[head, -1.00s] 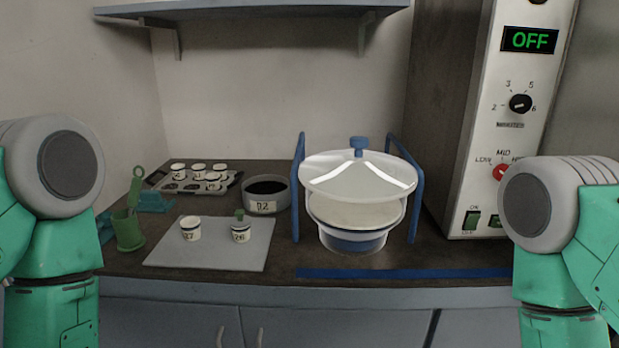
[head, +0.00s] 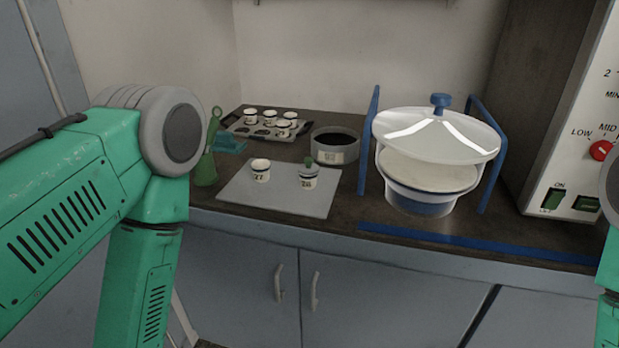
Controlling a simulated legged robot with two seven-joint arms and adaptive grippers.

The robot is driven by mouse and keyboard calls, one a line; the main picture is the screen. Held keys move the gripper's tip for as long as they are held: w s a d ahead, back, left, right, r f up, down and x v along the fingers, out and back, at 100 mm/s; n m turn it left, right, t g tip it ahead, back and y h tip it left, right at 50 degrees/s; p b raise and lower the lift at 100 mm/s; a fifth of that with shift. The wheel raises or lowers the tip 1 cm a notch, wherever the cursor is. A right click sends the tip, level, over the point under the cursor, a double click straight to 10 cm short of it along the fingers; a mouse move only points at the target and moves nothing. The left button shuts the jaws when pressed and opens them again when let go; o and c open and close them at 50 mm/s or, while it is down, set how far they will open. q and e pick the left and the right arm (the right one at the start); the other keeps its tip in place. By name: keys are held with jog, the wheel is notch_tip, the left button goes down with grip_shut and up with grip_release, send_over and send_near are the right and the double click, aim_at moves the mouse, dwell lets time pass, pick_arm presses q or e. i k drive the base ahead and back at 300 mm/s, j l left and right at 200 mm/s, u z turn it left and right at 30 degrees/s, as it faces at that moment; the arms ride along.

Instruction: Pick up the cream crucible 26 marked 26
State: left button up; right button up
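The cream crucible 26 (head: 308,182) stands upright on a grey mat (head: 275,201) on the counter, with a dark band, its number on the front and a green piece on top. A similar cream crucible 27 (head: 261,174) stands to its left on the same mat, apart from it. Both of my arms show only in part, the left one large at the left and the right one at the right edge. Neither gripper is in view. Nothing touches crucible 26 except the mat and its green top.
A tray (head: 238,127) with several crucibles stands behind. A dark-filled bowl (head: 334,154) is behind the mat. A green holder (head: 205,170) is left of it. A white lidded vessel (head: 420,190) between blue rails (head: 368,140) and a control panel (head: 567,170) stand to the right.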

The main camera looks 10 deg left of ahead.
aim_at(308, 183)
jog(key=j+z, duration=1.1)
